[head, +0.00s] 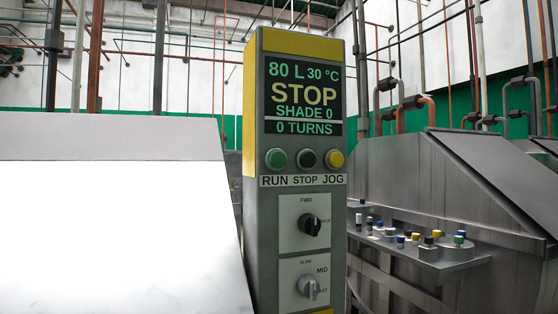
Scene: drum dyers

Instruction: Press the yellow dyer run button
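The yellow dyer's control panel (251,210) stands upright in the middle of the head view, grey in front with a yellow top band and yellow side. Its green RUN button (276,159) is at the left of a row, with the black STOP button (306,159) in the middle and the yellow JOG button (335,159) at the right. The display (303,97) above reads 80 L, 30 °C, STOP, SHADE 0 and 0 TURNS. My gripper is not in view.
Below the buttons are a black selector knob (311,225) and a grey selector knob (309,287). A large pale surface (120,230) fills the left. At right, a steel machine (400,180) has a shelf (400,248) with several small capped bottles.

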